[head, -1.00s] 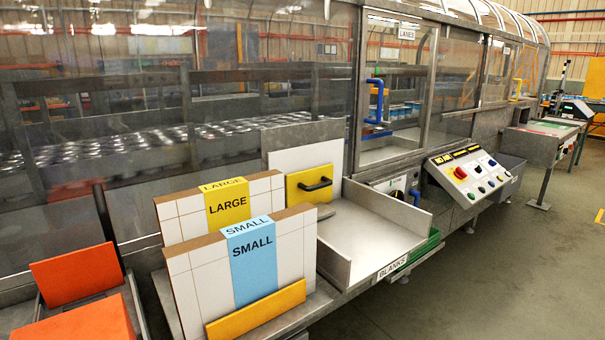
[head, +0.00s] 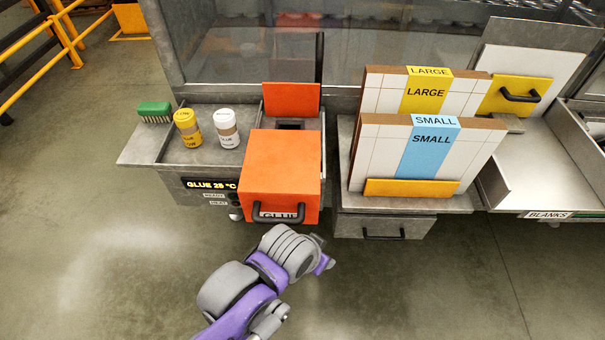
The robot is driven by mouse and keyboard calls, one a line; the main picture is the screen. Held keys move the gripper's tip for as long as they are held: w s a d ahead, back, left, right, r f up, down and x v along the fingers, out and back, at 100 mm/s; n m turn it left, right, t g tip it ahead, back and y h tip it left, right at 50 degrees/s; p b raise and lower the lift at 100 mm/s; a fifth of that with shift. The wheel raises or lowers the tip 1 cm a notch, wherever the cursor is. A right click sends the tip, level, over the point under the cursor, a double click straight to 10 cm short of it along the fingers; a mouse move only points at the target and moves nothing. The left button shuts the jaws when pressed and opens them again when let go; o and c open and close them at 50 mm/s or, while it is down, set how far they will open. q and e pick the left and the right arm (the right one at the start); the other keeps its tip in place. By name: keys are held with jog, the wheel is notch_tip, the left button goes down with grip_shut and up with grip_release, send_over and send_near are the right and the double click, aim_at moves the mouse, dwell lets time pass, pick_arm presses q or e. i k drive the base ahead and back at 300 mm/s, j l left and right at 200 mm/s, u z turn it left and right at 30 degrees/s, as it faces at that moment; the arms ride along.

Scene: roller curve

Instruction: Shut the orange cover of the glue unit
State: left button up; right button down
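The glue unit (head: 215,165) stands at centre left, with a lit "GLUE 25 °C" display on its front. A box-shaped orange cover part (head: 282,160) with a black handle (head: 278,214) at its front bears a partly hidden "GLUE" label. Behind it an orange panel (head: 291,97) stands upright, and a dark gap shows between the two. I cannot tell how far the cover is open. My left gripper (head: 326,264) is below and slightly right of the handle, apart from it. Its fingers are mostly hidden behind the wrist. My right gripper is not in view.
A yellow-capped bottle (head: 187,128), a white bottle (head: 228,128) and a green brush (head: 154,112) stand left of the cover. The SMALL panel stack (head: 385,150) and the LARGE stack (head: 385,90) stand right. The floor in front is clear.

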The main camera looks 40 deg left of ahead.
aim_at(279, 183)
jog(key=u, duration=1.65)
jog(key=k+u, duration=0.15)
jog(key=k+l, duration=0.05)
jog(key=k, duration=0.05)
